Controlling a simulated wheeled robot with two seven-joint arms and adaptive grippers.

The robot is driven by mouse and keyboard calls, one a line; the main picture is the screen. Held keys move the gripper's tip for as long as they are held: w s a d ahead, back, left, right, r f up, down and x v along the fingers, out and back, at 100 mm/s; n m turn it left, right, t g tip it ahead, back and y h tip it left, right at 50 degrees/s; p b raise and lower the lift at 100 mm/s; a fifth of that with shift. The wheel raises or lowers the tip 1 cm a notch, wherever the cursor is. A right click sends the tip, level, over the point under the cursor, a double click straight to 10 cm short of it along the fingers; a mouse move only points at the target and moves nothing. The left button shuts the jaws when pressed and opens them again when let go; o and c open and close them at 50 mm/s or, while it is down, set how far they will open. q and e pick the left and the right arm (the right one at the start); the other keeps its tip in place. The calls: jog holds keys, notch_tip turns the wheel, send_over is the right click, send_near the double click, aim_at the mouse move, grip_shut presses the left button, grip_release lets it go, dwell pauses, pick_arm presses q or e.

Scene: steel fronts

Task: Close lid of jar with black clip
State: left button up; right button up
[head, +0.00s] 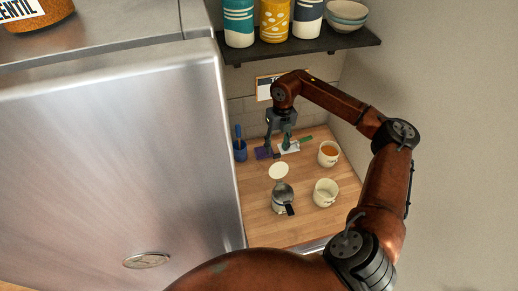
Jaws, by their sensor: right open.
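My right gripper (278,146) points down over the back of the wooden counter, its two fingers apart and nothing visible between them. Its fingertips are close to a small dark purple item and a white item with green parts. A small grey-topped vessel (281,190) with a black part (290,209) on its front right stands nearer the front. A pale round disc (278,170) shows just behind it; I cannot tell whether this is a raised lid. I cannot tell for sure that this vessel is the jar with the black clip. My left gripper is out of view.
A cup of orange-brown liquid (328,151) and a cream mug (325,190) stand at the right. A blue cup (239,149) stands back left. A dark shelf (300,49) with canisters and bowls hangs above. A large steel front (120,150) blocks the left.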

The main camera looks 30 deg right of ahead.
aim_at(277, 155)
jog(key=shift+w+d+r+m+h, duration=0.3)
jog(key=shift+w+d+r, duration=0.05)
jog(key=shift+d+r, duration=0.25)
jog(key=shift+w+d+f, duration=0.1)
jog(key=shift+d+f, duration=0.05)
notch_tip(277, 155, down, 6)
jog(key=shift+r+p, duration=0.1)
jog(key=shift+p, duration=1.1)
jog(key=shift+w+f, duration=0.1)
jog(key=shift+f, duration=0.65)
jog(key=shift+c, duration=0.4)
grip_shut()
